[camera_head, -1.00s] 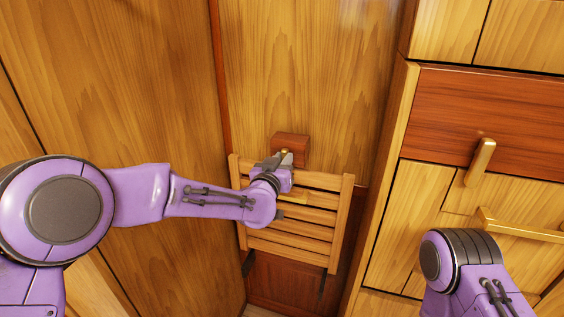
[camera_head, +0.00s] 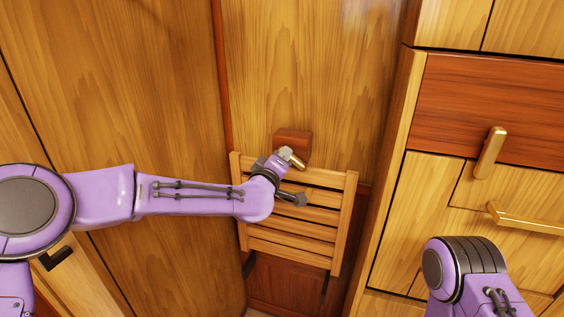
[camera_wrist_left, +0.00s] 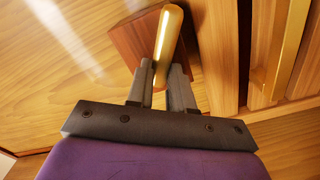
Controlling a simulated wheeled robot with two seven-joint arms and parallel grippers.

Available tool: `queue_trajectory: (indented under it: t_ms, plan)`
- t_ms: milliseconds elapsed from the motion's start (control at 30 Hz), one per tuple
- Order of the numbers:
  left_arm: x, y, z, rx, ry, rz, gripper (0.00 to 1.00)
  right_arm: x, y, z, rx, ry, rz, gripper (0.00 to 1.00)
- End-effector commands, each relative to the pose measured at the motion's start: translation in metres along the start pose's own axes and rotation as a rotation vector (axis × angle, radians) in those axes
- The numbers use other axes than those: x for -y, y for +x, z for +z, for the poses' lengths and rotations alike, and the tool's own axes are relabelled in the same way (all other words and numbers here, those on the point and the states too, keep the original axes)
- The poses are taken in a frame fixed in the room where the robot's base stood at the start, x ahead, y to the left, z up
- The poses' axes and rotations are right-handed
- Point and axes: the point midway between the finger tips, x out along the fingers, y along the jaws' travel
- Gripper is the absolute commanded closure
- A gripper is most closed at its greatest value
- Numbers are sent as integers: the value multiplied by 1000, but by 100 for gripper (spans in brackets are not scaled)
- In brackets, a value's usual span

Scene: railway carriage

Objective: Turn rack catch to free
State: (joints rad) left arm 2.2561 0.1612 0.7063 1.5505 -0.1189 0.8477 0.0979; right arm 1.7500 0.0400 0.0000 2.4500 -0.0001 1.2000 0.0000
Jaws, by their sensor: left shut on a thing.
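The rack catch is a brass lever (camera_head: 297,161) on a reddish-brown wooden block (camera_head: 293,139) on the wall panel, above the slatted wooden rack (camera_head: 295,218). In the head view the lever slants down to the right. My left gripper (camera_head: 286,158) is at the block, shut on the lever. In the left wrist view the fingers of my left gripper (camera_wrist_left: 162,70) are on either side of the brass lever (camera_wrist_left: 168,35), with the wooden block (camera_wrist_left: 132,42) behind. My right arm shows at the lower right, but its gripper is out of view.
A wooden cabinet on the right carries an upright brass handle (camera_head: 490,153) and a brass bar handle (camera_head: 526,222). The cabinet's side edge (camera_head: 395,165) stands right of the rack. A wood panel (camera_head: 150,90) fills the left.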

Motion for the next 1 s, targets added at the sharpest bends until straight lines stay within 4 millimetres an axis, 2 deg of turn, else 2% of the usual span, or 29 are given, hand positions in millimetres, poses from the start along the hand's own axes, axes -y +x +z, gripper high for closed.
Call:
queue_trajectory:
  t_ms: [500, 1000]
  plan:
    - [5, 0, 0, -3, -421, 0, 100, 2, 24, 10, 0, 0, 0, 57]
    - [4, 0, 0, -2, -568, 0, 100, 3, 31, 13, 0, 0, 0, 57]
